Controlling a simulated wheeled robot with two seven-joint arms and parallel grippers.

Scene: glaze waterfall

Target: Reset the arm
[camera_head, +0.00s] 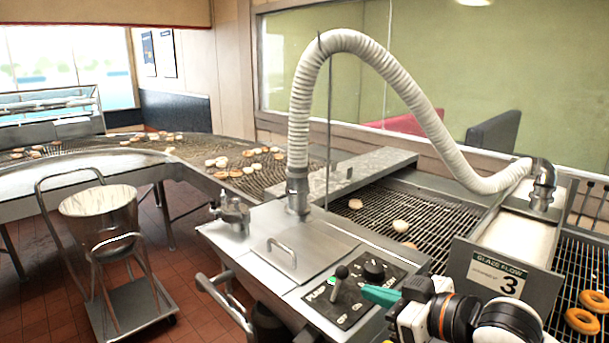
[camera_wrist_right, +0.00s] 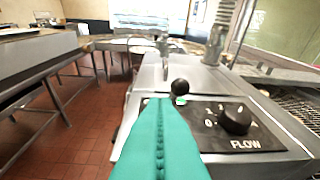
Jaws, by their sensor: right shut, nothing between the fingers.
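My right gripper (camera_head: 366,294) comes in from the lower right in the head view, with teal fingers. The fingers are closed together and hold nothing. In the right wrist view the shut teal fingers (camera_wrist_right: 160,140) fill the lower middle. They point toward the black ball-topped lever (camera_head: 341,272) on the control panel (camera_head: 326,311); the lever's ball also shows in the right wrist view (camera_wrist_right: 180,87). A black flow knob (camera_head: 374,269) sits to the lever's right. I cannot tell whether the fingers touch the lever. My left gripper is not in view.
The steel glazing machine (camera_head: 283,236) carries a ribbed white hose (camera_head: 300,110). A sign marked 3 (camera_head: 496,273) stands at right. Doughnuts lie on the mesh conveyor (camera_head: 434,220). A cart with a bucket (camera_head: 98,215) stands on the tiled floor at left.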

